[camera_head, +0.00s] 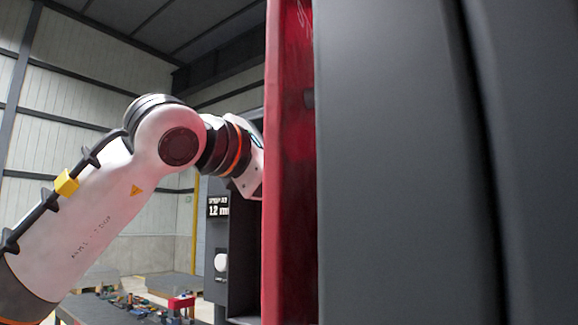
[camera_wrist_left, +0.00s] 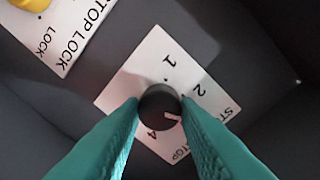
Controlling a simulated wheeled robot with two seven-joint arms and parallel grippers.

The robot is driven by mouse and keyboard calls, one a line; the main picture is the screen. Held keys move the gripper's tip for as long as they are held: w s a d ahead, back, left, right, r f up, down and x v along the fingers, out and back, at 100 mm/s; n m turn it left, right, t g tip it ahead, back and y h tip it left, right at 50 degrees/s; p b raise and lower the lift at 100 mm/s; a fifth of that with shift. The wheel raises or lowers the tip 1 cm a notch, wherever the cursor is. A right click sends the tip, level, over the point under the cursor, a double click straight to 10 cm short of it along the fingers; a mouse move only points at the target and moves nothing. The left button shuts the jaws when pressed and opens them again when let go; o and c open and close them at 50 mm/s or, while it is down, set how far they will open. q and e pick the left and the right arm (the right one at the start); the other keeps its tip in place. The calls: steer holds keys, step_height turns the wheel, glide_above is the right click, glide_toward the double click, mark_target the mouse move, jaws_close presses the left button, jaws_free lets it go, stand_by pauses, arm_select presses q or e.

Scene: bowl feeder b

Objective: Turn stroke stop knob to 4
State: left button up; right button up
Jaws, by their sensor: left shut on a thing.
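The stroke stop knob (camera_wrist_left: 154,113) is a small round black knob with a pale pink pointer line, in the middle of the left wrist view. It sits on a white label plate (camera_wrist_left: 128,78) with the digits 1, 2 and 4 visible. The pointer faces right and slightly down, between the 2 and the 4; a 3 is not visible. My left gripper (camera_wrist_left: 160,101) has its teal fingers shut on the knob, one on each side. In the head view the left hand is hidden behind a red-edged panel. My right gripper is not in view.
A second plate reading STOP LOCK (camera_wrist_left: 85,28) with a yellow part (camera_wrist_left: 30,4) lies at upper left in the wrist view. In the head view, a red-edged dark panel (camera_head: 400,160) blocks the right side. A cluttered table (camera_head: 125,310) stands below.

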arm_select(q)
steer(key=shift+d+f+m+y+p, duration=0.15)
steer(key=shift+m+p, duration=0.5)
steer(key=shift+m, duration=3.5)
steer(key=shift+f+m+y+p, duration=0.1)
steer(key=shift+m+y+p, duration=0.35)
steer(key=shift+m, duration=3.7)
steer(key=shift+f, duration=0.1)
steer(key=o, duration=0.9)
steer(key=shift+o, duration=0.4)
steer(key=shift+s+r, duration=0.1)
steer(key=shift+r, duration=0.1)
steer(key=shift+t, duration=0.3)
